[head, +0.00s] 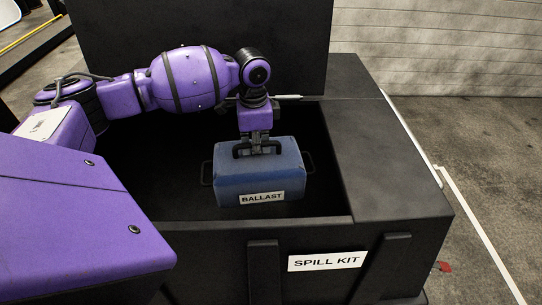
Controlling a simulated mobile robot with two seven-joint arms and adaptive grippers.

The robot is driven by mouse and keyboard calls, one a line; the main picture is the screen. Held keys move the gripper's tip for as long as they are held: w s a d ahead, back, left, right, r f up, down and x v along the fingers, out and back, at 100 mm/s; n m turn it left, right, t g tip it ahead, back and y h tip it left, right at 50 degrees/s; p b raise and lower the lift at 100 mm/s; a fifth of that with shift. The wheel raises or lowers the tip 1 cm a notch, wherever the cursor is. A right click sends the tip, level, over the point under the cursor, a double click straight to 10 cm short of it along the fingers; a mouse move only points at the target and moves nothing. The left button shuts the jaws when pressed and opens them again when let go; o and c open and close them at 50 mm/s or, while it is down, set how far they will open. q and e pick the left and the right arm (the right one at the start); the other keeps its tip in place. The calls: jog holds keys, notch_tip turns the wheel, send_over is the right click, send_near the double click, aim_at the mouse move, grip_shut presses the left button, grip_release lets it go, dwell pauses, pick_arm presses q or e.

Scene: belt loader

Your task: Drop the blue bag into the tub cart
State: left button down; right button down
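A blue bag (258,179) with a white label reading BALLAST shows in the head view. It is over or inside the open well of a black tub cart (408,190) labelled SPILL KIT. My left gripper (258,148) is directly above the bag, at its dark top handle, and appears shut on it. The bag looks upright, with dark side handles at its left and right. Whether its underside touches the tub floor cannot be told. My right gripper is not in view.
The tub's raised black back panel (290,45) stands behind the well. The black front wall and wide right side surround the bag. Grey floor (470,145) with a white line lies to the right, below a pale wall (440,40). A small red item (442,266) lies on the floor.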

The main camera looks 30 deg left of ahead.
pick_arm(q)
jog(key=c, duration=2.5)
grip_release()
jog(key=shift+w+r, duration=0.1)
jog(key=shift+r, duration=0.15)
jog(key=o, duration=0.8)
jog(key=shift+s+f, duration=0.2)
jog(key=shift+f, duration=0.05)
notch_tip(320, 180, up, 12)
jog(key=shift+r, duration=0.25)
jog(key=shift+d+f, duration=0.1)
